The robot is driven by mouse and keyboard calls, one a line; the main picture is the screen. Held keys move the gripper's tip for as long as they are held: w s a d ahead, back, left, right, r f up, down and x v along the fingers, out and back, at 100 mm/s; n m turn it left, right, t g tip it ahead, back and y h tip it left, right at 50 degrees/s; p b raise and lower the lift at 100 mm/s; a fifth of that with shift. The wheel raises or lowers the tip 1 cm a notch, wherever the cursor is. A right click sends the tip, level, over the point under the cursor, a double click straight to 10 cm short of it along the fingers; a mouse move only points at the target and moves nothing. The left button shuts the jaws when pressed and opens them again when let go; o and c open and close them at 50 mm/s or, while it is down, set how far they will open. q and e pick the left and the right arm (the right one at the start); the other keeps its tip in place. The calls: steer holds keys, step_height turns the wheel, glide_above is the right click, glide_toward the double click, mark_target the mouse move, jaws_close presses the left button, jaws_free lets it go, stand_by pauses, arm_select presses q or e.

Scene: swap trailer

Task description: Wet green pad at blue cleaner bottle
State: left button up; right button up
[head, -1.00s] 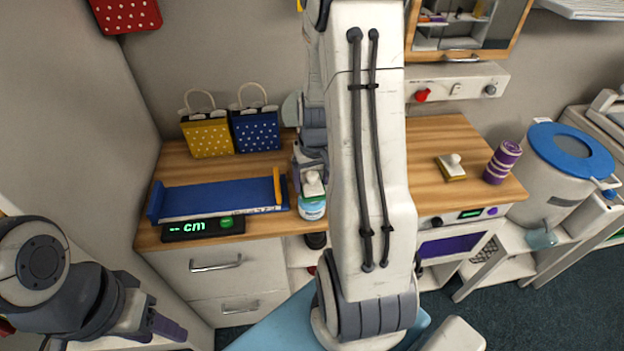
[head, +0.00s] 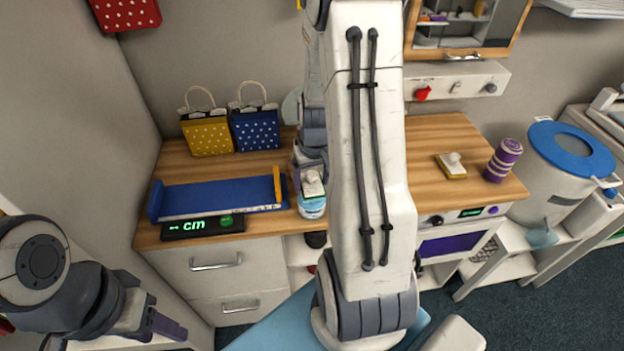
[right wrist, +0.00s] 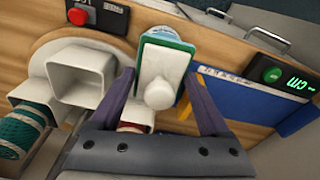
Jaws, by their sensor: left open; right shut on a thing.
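The green pad (right wrist: 162,76), a white block with a green edge and a white knob, sits between the fingertips of my right gripper (right wrist: 161,78), which is shut on it. In the head view the pad (head: 313,184) is directly over the blue cleaner bottle (head: 311,207) at the counter's front edge. The bottle's top shows behind the pad in the right wrist view (right wrist: 172,34). The pad appears to be at the bottle's top, but I cannot tell if they touch. My left gripper (head: 167,327) is open and empty at the lower left.
A blue tray (head: 215,197) and a display reading "cm" (head: 203,226) lie left of the bottle. A yellow-edged pad (head: 452,166) and a purple striped roll (head: 503,160) stand on the right counter. Two dotted bags (head: 207,135) stand at the back.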

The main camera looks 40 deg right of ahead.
mark_target(311, 172)
stand_by(0.5)
step_height(311, 172, up, 7)
steer(key=p, duration=0.6)
steer(key=shift+f, duration=0.1)
stand_by(0.7)
